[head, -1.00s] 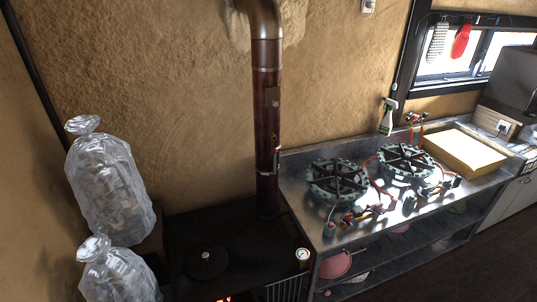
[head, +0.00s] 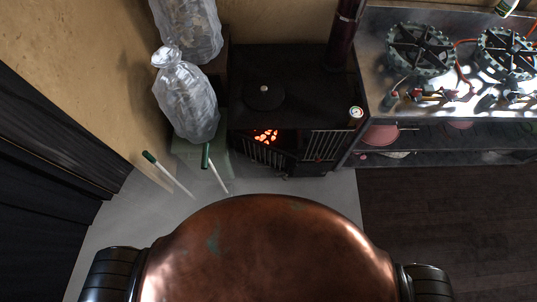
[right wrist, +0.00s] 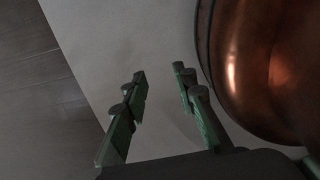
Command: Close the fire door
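The black stove (head: 300,95) stands against the back wall, and orange embers (head: 265,136) glow through its front. Barred panels show on the front: a left grille (head: 262,156) below the embers and a right grille (head: 325,146). From this steep angle I cannot tell which panel is the fire door or how far it stands open. My right gripper (right wrist: 158,72) shows in the right wrist view only, with its green fingers apart and nothing between them, above a pale floor. It is away from the stove. My left gripper is in no view.
Clear plastic bags (head: 188,95) of pale lumps stand left of the stove. Two white rods with green ends (head: 216,170) are in front of them. A metal counter (head: 390,85) with gas burners (head: 420,48) is at right. Pale floor (head: 330,190) lies before the stove.

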